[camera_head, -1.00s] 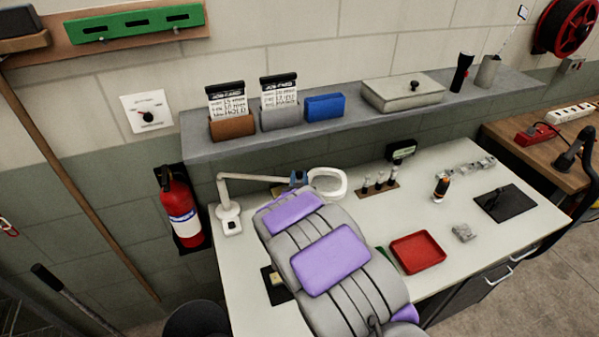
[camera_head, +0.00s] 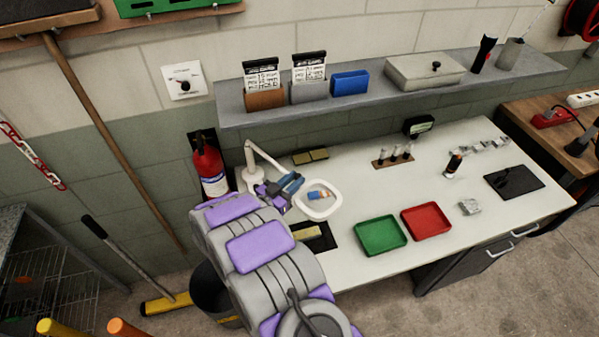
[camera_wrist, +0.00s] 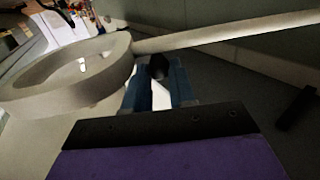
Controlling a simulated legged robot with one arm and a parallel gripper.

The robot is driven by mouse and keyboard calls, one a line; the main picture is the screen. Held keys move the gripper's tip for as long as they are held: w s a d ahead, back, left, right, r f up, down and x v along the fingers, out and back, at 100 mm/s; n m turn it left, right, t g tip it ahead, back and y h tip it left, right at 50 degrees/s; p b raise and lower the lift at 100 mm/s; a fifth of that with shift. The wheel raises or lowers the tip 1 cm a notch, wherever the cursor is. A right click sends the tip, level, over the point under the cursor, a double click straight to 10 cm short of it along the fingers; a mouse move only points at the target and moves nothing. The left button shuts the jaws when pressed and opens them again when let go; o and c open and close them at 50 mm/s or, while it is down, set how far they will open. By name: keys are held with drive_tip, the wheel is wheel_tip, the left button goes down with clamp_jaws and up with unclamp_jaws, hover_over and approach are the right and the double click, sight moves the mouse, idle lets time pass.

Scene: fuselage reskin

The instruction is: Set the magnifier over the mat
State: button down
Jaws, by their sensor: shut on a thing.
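The magnifier (camera_head: 318,214) is a white ring-shaped head on a jointed white arm, with its base at the bench's back left. Its head hangs over the bench, behind and slightly right of a black mat (camera_head: 328,243); in the picture it does not cover the mat. A tan block lies on the mat, and my arm hides part of the mat. My gripper (camera_head: 293,184), with blue fingers, is shut on the magnifier beside its head. In the wrist view the fingers (camera_wrist: 158,88) close about a dark knob, with the ring (camera_wrist: 85,75) to the left.
A green tray (camera_head: 380,250) and a red tray (camera_head: 449,222) are right of the mat. A second dark mat (camera_head: 514,197) with a dark object lies at the far right. A blue-and-orange item (camera_head: 320,195) shows through the ring. A fire extinguisher (camera_head: 208,165) stands left.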

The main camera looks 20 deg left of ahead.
drive_tip(key=shift+s+a+r+m+g+h, duration=0.2)
drive_tip(key=shift+s+a+m+g+h, duration=0.15)
drive_tip(key=shift+s+a+h, duration=0.4)
drive_tip(key=shift+a, duration=0.15)
drive_tip(key=c, duration=0.9)
unclamp_jaws()
drive_tip(key=shift+f, duration=0.15)
drive_tip(key=shift+c, duration=0.2)
drive_tip(key=shift+s, duration=0.1)
